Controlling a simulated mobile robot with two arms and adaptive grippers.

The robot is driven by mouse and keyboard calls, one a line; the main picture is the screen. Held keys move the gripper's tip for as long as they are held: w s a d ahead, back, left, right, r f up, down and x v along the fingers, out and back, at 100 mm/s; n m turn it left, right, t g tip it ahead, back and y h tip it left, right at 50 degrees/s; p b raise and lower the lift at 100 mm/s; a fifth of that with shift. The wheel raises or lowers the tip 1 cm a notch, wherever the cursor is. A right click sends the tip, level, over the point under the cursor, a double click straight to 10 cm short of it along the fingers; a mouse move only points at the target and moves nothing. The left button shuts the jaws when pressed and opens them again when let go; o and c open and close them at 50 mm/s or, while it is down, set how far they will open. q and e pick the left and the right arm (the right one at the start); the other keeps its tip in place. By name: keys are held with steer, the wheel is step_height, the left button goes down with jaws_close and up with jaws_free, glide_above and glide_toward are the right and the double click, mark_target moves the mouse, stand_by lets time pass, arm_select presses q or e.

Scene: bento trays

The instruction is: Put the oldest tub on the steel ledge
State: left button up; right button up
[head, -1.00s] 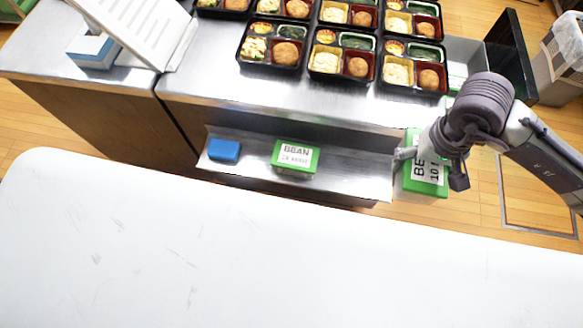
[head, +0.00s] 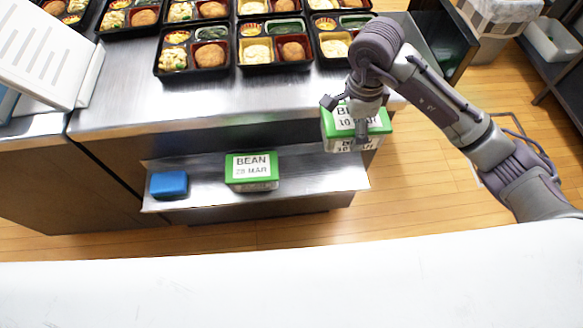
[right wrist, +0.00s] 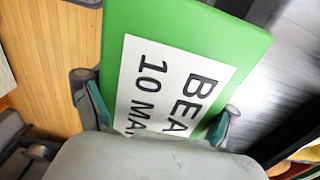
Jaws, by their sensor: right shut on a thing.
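My right gripper (head: 346,116) is shut on a tub with a green lid (head: 378,124), labelled BEAN 10 MAR. It holds the tub in the air above the right end of the steel ledge (head: 312,178), close to the counter front. In the right wrist view the lid and label (right wrist: 165,85) of this tub lie between the two fingers. A second green-lidded tub (head: 252,171), labelled BEAN 28 MAR, stands on the middle of the ledge. My left gripper is out of view.
A blue block (head: 169,184) lies on the ledge's left part. The ledge is bare between the second tub and its right end. Several filled bento trays (head: 193,52) stand on the steel counter (head: 130,95) above. A white table (head: 290,290) fills the front.

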mark_target(338, 174)
step_height(338, 174, down, 18)
stand_by(0.6)
steer(key=shift+f, duration=0.2)
steer(key=o, duration=1.5)
steer(key=shift+o, duration=0.2)
step_height(338, 174, up, 12)
steer(key=shift+r, duration=0.2)
